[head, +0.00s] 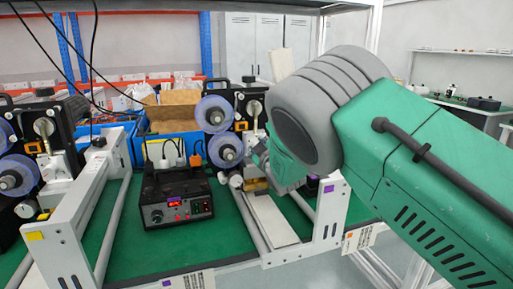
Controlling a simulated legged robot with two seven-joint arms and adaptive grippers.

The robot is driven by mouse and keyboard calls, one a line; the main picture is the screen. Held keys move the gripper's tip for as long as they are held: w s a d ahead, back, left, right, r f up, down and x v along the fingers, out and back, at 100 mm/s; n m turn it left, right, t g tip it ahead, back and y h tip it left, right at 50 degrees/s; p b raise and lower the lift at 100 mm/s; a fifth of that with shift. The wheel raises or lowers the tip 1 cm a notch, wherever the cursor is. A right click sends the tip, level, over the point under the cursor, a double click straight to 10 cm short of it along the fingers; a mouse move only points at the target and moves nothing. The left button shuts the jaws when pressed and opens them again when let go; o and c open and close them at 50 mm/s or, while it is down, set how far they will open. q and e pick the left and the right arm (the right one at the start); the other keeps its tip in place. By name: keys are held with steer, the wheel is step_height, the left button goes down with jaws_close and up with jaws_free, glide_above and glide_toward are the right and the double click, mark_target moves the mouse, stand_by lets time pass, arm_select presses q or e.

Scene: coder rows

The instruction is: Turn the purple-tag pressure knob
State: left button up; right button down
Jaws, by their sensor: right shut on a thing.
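My right arm comes in from the right, and its green and grey gripper (273,165) reaches down to the coder unit in the middle of the head view. The gripper is shut on a knob at this unit, which its fingers and wrist mostly hide. The purple tag (329,188) is on the white end plate of the rail frame just right of and below the gripper. A blue reel (225,149) of this unit shows left of the gripper. My left gripper is not in view.
A black control box (176,199) with a red display stands on the green table left of the gripper. Another coder unit with a yellow tag (35,236) is at the far left. Blue bins (172,135) and cartons stand behind. Black cables hang at upper left.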

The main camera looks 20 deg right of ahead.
mark_target(253, 111)
steer(key=shift+a+f, duration=0.1)
steer(key=shift+f, duration=0.05)
steer(key=c, duration=1.2)
jaws_free()
steer(key=shift+s, duration=0.1)
steer(key=shift+r, duration=0.2)
steer(key=shift+r, duration=0.25)
step_height(253, 111, up, 9)
steer(key=shift+a+r, duration=0.1)
steer(key=shift+r, duration=0.1)
